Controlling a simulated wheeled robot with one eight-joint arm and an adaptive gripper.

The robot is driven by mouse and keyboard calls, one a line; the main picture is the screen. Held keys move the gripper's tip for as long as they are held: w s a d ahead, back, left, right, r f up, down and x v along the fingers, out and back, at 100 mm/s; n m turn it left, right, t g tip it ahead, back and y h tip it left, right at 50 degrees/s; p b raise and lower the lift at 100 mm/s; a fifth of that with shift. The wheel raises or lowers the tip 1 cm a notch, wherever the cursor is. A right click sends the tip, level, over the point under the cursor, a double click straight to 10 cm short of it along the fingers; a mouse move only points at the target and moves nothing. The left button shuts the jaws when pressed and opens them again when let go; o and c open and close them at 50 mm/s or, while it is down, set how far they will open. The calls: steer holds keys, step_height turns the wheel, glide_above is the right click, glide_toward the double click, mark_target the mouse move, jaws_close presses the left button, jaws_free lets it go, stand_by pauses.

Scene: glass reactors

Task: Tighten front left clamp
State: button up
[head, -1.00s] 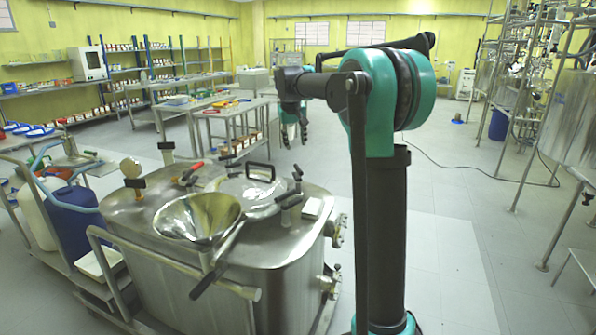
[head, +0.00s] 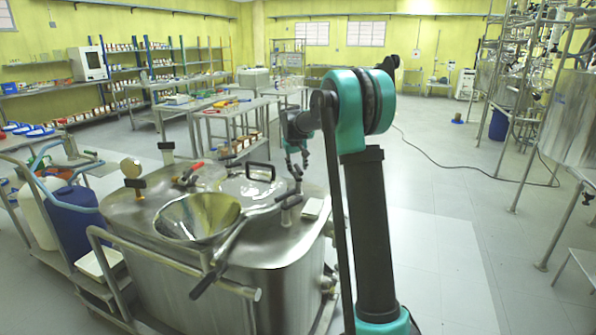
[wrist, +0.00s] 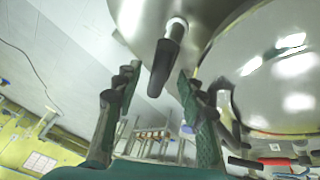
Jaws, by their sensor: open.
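A clamp with a black handle (wrist: 163,68) and a pale collar juts from the metal reactor top in the wrist view. The handle lies between the two fingers of my gripper (wrist: 157,78), with space visible on both sides. In the head view my open gripper (head: 297,160) points down over the far right edge of the reactor (head: 262,262). Black clamp handles (head: 297,173) stand just in front of it, beside the round lid (head: 243,187). I cannot tell for certain which of these is the handle in the wrist view.
A wide steel funnel (head: 180,217) and a long dark-handled lever (head: 212,265) occupy the reactor's near side. A gauge (head: 131,168) and a red-handled valve (head: 194,167) stand at its left. A blue drum (head: 75,217) is left of it.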

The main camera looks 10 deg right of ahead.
steer(key=shift+x, duration=1.2)
steer(key=shift+c, duration=0.5)
jaws_close()
